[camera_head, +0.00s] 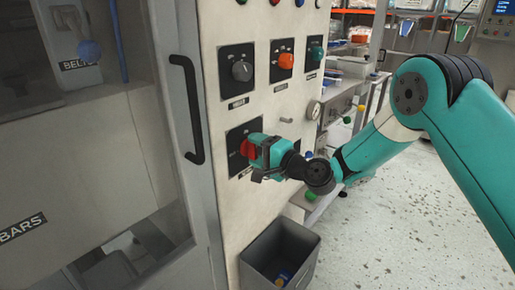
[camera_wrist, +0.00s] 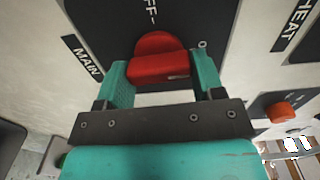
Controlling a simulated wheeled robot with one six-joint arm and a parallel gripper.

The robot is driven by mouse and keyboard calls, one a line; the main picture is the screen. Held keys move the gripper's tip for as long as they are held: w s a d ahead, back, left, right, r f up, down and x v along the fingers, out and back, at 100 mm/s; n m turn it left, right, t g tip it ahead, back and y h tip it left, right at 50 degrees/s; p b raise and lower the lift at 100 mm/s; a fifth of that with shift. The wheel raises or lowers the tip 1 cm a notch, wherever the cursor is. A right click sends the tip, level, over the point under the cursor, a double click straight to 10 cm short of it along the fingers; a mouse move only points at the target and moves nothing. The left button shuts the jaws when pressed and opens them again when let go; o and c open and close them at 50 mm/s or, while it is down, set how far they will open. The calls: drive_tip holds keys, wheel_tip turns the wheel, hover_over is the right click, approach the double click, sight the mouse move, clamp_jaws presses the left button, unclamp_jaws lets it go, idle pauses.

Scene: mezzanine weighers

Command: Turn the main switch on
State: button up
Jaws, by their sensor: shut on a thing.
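The main switch is a red rotary knob (camera_head: 247,149) on a dark plate low on the pale panel. In the wrist view the red knob (camera_wrist: 158,60) sits between the two teal fingers, beside a label reading MAIN (camera_wrist: 83,58). Part of the lettering, "FF", shows on the plate above it. My gripper (camera_head: 254,150) reaches in from the right and is shut on the knob; its fingers also show in the wrist view (camera_wrist: 160,80). The knob's exact pointing is hard to tell.
A black door handle (camera_head: 187,110) stands left of the switch. A grey bin (camera_head: 305,247) is below. Open speckled floor (camera_head: 410,220) lies to the right.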

drive_tip(key=shift+f+m, duration=0.1)
drive_tip(key=shift+m, duration=0.2)
drive_tip(key=o, duration=0.9)
drive_tip(key=b+v, duration=1)
drive_tip(key=v, duration=0.7)
drive_tip(key=shift+s+d, duration=0.25)
